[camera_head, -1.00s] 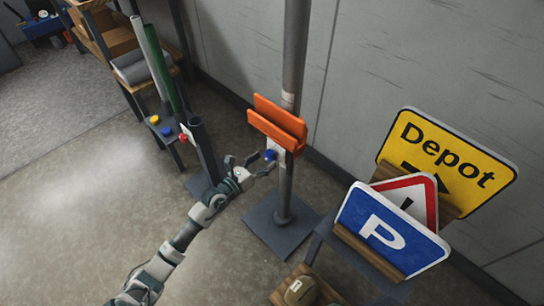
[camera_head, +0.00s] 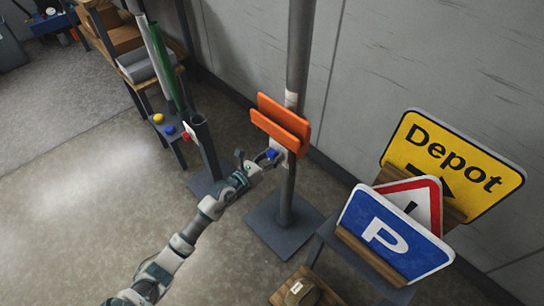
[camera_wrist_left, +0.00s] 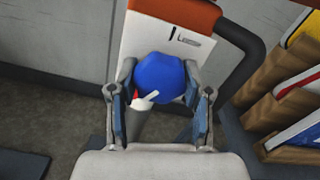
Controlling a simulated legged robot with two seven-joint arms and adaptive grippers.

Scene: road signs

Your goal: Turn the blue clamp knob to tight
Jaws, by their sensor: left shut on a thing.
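The blue clamp knob (camera_head: 271,154) sits on the white plate of the orange clamp (camera_head: 281,122), which is fixed on the grey post (camera_head: 297,60). In the left wrist view the knob (camera_wrist_left: 161,78) is a blue faceted shape in front of the white plate (camera_wrist_left: 170,38), which carries a dark mark. My left gripper (camera_head: 266,160) is at the knob, with its fingers on either side of it. In the wrist view the fingers (camera_wrist_left: 160,105) flank the knob, and a small white and red pointer shows at its lower edge. My right gripper is not in view.
At the right, a rack holds a yellow Depot sign (camera_head: 450,165), a red-bordered triangle sign (camera_head: 414,200) and a blue P sign (camera_head: 390,238). At the left, a small stand bears yellow (camera_head: 158,118), blue and red knobs. The floor at the lower left is clear.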

